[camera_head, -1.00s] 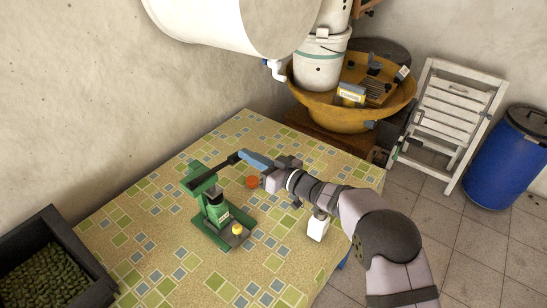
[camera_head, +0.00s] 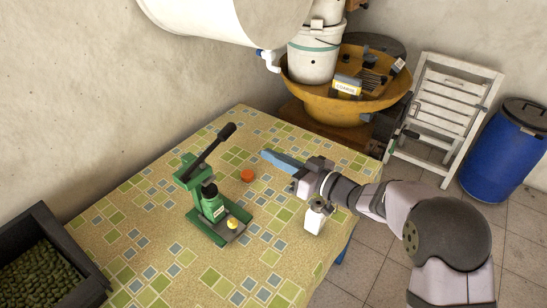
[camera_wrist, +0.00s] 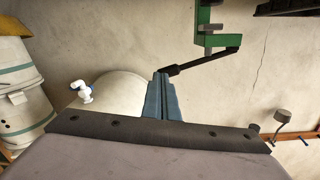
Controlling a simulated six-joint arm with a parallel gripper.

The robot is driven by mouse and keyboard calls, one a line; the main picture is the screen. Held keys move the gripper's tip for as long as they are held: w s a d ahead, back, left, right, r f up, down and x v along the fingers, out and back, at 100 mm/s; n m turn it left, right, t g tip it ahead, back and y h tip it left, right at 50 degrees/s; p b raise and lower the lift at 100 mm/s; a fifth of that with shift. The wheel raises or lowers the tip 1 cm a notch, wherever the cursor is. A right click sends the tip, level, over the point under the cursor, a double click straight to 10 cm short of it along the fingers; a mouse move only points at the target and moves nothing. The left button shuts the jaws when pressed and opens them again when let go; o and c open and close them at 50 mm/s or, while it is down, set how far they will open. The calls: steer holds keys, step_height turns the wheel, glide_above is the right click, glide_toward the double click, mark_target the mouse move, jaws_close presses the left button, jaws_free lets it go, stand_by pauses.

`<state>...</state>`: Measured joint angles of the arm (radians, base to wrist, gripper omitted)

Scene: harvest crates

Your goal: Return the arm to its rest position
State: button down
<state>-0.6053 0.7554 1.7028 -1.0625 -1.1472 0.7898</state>
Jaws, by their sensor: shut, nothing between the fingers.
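My gripper (camera_head: 268,156) is at the right part of the table, above its surface, with its blue fingers pointing left. The fingers are together and empty; they also show shut in the wrist view (camera_wrist: 163,82). The green press (camera_head: 207,205) stands on the table to the left of my gripper, with its black lever (camera_head: 212,148) raised up to the right. The fingers are apart from the lever in the head view. The press and lever also show at the top of the wrist view (camera_wrist: 211,35).
An orange cap (camera_head: 247,175) lies on the patterned table (camera_head: 180,270) between press and arm. A white bottle (camera_head: 315,217) stands beneath my arm. A dark crate (camera_head: 62,240) of green produce is at left. A yellow basin (camera_head: 330,102) and white chair (camera_head: 445,110) stand behind.

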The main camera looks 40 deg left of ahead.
stand_by(0.7)
steer(key=w+d+f+m+t+h, duration=0.2)
steer(key=w+d+m+t+h, duration=0.4)
steer(key=d, duration=0.5)
steer(key=w+d+f+m+t+h, duration=0.2)
steer(key=w+d+t+h, duration=0.15)
steer(key=w+d, duration=0.6)
steer(key=s+d+f+m+g+h, duration=0.1)
steer(key=s+d+f+m+h, duration=0.15)
steer(key=d, duration=0.65)
steer(key=s+d+f+m+g+h, duration=0.1)
steer(key=s+d+h, duration=0.2)
steer(key=d, duration=0.6)
steer(key=s+d+f+m+g+h, duration=0.1)
steer(key=s+d+g, duration=0.3)
steer(key=s, duration=0.9)
steer(key=s+d+f+m+g+h, duration=0.1)
steer(key=s+d+f+g, duration=0.3)
steer(key=s+d, duration=0.4)
steer(key=s+m, duration=0.1)
steer(key=s, duration=0.4)
steer(key=shift+m+h, duration=0.3)
steer(key=shift+m, duration=0.05)
